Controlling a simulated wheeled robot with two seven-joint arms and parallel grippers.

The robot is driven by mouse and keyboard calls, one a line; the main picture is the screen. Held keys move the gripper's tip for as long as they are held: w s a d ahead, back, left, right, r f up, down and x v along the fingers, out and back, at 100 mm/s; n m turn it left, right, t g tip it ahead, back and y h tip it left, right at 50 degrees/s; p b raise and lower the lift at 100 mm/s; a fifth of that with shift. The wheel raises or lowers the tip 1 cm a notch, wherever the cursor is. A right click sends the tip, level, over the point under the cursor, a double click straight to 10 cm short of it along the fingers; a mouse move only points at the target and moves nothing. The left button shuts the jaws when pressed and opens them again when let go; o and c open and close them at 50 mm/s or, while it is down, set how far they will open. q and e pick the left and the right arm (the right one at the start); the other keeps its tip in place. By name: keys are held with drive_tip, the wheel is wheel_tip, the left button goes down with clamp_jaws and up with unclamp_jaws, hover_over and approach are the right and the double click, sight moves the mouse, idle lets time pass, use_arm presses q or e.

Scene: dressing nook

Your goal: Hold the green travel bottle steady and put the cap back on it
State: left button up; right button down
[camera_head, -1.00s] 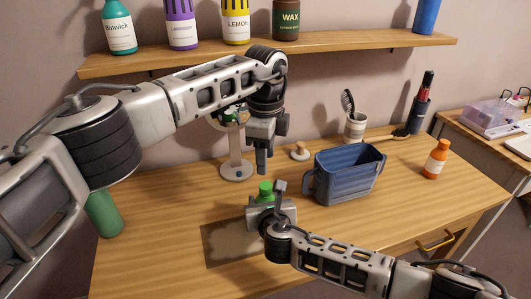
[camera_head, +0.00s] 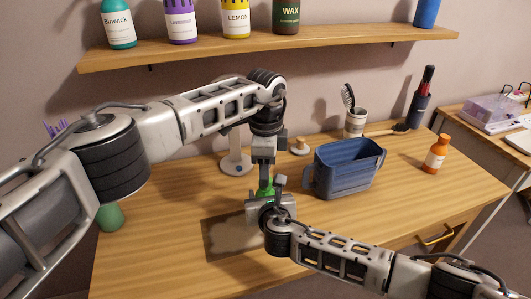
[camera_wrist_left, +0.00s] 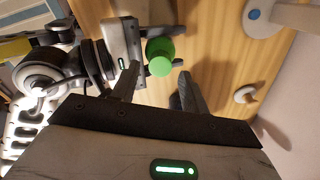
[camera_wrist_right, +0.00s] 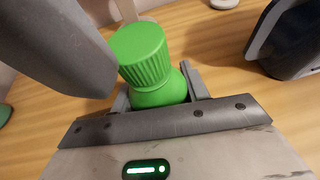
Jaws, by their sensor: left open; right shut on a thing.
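The green travel bottle (camera_wrist_right: 160,95) stands upright in my right gripper (camera_head: 271,205), which is shut on its body. The ribbed green cap (camera_wrist_right: 139,52) sits on top of the bottle; I cannot tell if it is fully tightened. In the head view the green cap (camera_head: 264,187) is partly hidden by the grippers.
A blue bin (camera_head: 345,172) stands close right of the grippers. A white stand (camera_head: 237,165) and a small wooden-topped item (camera_head: 299,147) are behind. An orange bottle (camera_head: 436,153) stands far right.

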sight(259, 192)
use_arm(q)
drive_tip(key=shift+f, duration=1.3)
clamp_jaws()
drive_tip(key=m, duration=1.1)
drive_tip(key=shift+m, duration=0.4)
drive_tip(key=m, duration=1)
drive_tip(key=shift+m, duration=0.4)
